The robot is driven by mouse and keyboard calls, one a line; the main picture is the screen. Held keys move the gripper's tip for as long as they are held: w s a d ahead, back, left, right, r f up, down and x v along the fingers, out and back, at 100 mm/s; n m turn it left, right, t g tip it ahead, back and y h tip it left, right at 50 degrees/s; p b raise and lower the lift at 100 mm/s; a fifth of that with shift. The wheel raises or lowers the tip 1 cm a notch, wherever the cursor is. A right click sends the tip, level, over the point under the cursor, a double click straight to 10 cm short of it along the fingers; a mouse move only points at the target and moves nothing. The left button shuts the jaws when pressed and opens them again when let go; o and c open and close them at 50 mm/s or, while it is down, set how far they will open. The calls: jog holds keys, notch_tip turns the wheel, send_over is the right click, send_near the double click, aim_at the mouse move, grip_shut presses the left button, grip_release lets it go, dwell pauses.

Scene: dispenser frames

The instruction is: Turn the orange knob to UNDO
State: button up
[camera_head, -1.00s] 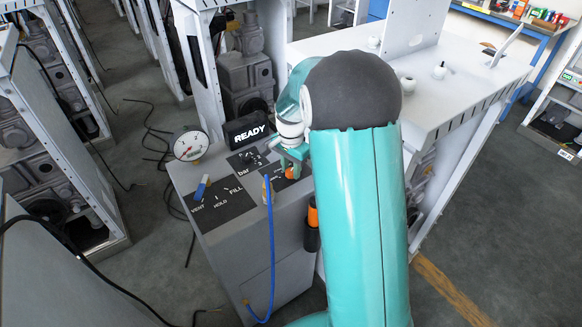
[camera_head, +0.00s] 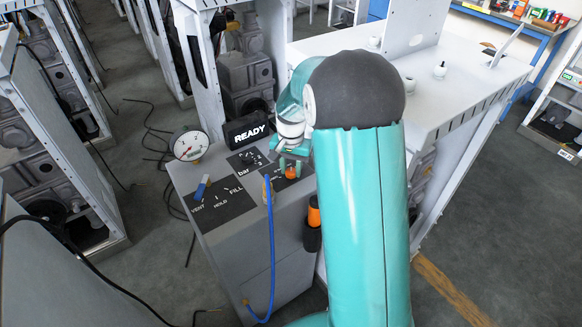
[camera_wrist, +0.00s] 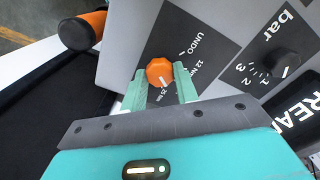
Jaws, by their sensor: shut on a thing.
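The orange knob (camera_wrist: 160,71) sits on a dark plate in the wrist view, with a white mark on its side nearest my gripper, towards the "25 Nm" print. In the head view the knob (camera_head: 291,173) shows just under my gripper (camera_head: 290,168), at the panel's right end.
A black knob with a bar scale (camera_wrist: 286,64) is close by on the right in the wrist view. A blue-handled selector (camera_head: 202,188), a gauge (camera_head: 190,145), a READY display (camera_head: 246,131) and a blue hose (camera_head: 270,250) are on the same cabinet. An orange-and-black handle (camera_head: 313,225) hangs at its side.

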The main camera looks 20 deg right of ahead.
aim_at(291, 171)
jog(key=n, duration=0.5)
jog(key=shift+n, duration=0.3)
jog(key=n, duration=0.9)
jog(key=shift+n, duration=2.3)
jog(key=o, duration=1)
notch_tip(291, 171, up, 14)
jog(key=shift+f, duration=0.1)
